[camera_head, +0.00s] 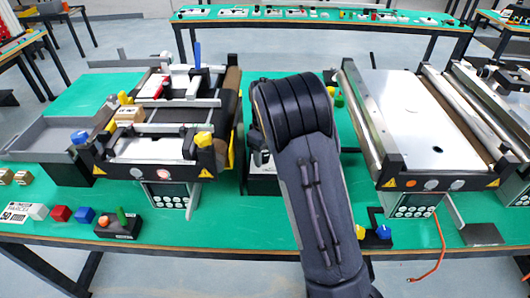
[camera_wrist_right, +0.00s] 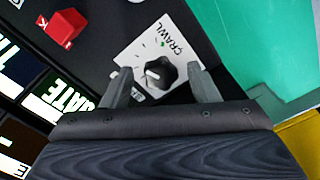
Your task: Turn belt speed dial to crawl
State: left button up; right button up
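The belt speed dial (camera_wrist_right: 160,76) shows in the right wrist view as a black knob with a white mark on its face. It sits on a white plate (camera_wrist_right: 130,57) printed with the word CRAWL, with a small green mark beside the word. My right gripper (camera_wrist_right: 160,69) is open, with one finger on each side of the knob and visible gaps between. In the head view my right arm reaches up the middle; its gripper and the dial are hidden there. My left gripper is in neither view.
In the wrist view a red block-like switch (camera_wrist_right: 63,28) stands left of the dial, near lit label panels (camera_wrist_right: 68,96). In the head view a mini conveyor (camera_head: 165,150) stands left of my arm and a larger one (camera_head: 415,120) right of it, on a green table (camera_head: 240,233).

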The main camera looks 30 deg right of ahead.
jog(key=c, duration=0.9)
jog(key=shift+c, duration=0.2)
jog(key=shift+r, duration=0.1)
jog(key=shift+m+p, duration=0.55)
jog(key=shift+m, duration=0.55)
jog(key=m+p, duration=0.1)
jog(key=m, duration=0.2)
jog(key=shift+a+m, duration=0.15)
jog(key=shift+m, duration=0.15)
jog(key=m+p, duration=0.1)
jog(key=m, duration=0.2)
jog(key=shift+w+m+p, duration=0.1)
jog(key=shift+m+p, duration=0.4)
jog(key=shift+m, duration=1.5)
